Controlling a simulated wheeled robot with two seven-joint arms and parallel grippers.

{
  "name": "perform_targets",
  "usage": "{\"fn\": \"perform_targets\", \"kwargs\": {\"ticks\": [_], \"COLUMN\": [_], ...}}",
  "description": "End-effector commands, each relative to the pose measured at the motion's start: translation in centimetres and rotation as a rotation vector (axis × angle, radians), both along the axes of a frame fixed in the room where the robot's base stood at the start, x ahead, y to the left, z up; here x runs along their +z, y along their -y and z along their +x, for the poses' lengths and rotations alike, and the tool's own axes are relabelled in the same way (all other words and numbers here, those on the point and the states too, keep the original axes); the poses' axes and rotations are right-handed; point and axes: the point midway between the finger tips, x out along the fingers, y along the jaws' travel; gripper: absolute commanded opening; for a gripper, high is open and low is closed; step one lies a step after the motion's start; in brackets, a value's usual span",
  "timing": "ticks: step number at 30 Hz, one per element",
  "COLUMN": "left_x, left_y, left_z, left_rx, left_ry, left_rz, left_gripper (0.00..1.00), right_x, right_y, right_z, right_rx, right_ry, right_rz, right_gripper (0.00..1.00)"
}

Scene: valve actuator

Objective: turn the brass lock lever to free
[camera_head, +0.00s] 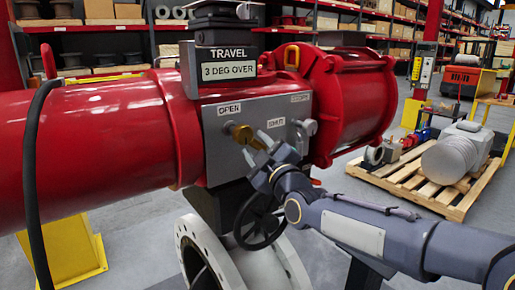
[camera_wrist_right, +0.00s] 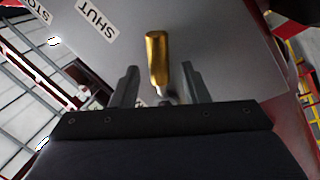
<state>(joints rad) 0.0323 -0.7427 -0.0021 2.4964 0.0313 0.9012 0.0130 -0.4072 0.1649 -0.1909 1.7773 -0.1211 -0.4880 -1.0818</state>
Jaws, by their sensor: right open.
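In the right wrist view the lever (camera_wrist_right: 157,60) lies between the two open fingers (camera_wrist_right: 159,84) in the picture, with clear gaps on both sides. I cannot tell how deep it sits between them. The fingers are not closed on it. My left gripper is out of view.
A TRAVEL display (camera_head: 230,71) reads "3 DEG OVER" above the panel. A grey fitting (camera_head: 302,134) stands at the panel's right. A black handwheel (camera_head: 260,222) and a white flange (camera_head: 275,262) are below. A pallet (camera_head: 413,184) stands on the floor at right.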

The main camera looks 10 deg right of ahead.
Motion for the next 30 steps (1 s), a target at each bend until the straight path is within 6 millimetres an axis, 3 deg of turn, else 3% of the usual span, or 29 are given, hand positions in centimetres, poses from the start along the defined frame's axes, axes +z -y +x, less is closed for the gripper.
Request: {"fn": "perform_targets", "kwargs": {"ticks": [5,18,30], "left_x": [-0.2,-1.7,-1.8], "left_y": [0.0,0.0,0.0], "left_z": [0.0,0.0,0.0], "left_rx": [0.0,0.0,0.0], "left_ry": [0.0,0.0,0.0], "left_rz": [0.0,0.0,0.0], "left_gripper": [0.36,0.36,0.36], "right_x": [-0.1,-1.5,-1.6], "right_y": [0.1,1.6,1.7], "right_z": [-0.5,-6.8,-7.5], "right_rx": [0.001,0.0,0.0], "right_ry": [0.001,0.001,-0.002], "right_rz": [0.002,0.001,0.001], "right_gripper": [0.41,0.41,0.41]}}
